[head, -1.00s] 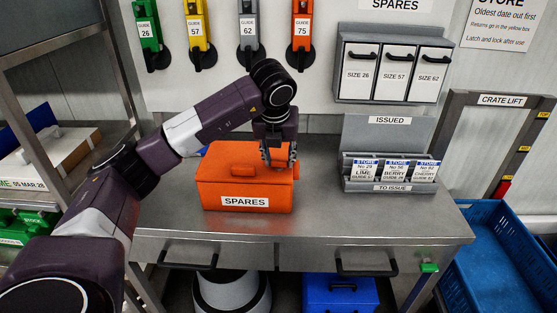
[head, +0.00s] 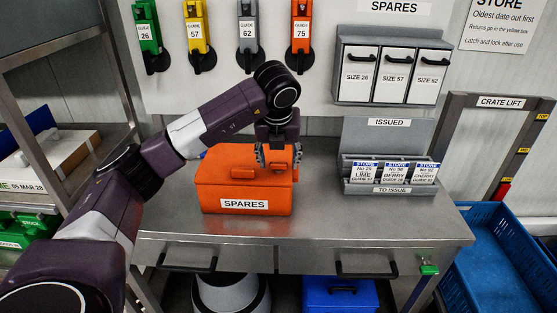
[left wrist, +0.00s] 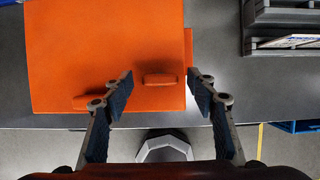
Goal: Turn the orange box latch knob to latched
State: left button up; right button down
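The orange box (head: 225,186), labelled SPARES, sits closed on the grey bench. It fills the upper left of the left wrist view (left wrist: 85,50). An orange knob (left wrist: 159,79) shows as a short bar lying left to right on the box top. A second orange bar (left wrist: 85,102), apparently the lid handle (head: 246,170), is to its left, partly behind a finger. My left gripper (head: 280,162) is open, pointing down over the right part of the box. Its fingertips (left wrist: 158,82) stand either side of the knob with gaps visible. My right gripper is out of view.
A grey ISSUED tray (head: 390,188) with several cards stands right of the box. A three-door cabinet (head: 393,65) and coloured guides (head: 197,28) hang on the wall behind. Bench top (head: 350,222) is clear in front of the tray. A blue crate (head: 500,265) is at the right.

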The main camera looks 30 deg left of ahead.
pick_arm(q)
jog(key=v, duration=1.2)
jog(key=shift+w, duration=0.1)
dwell(0.4)
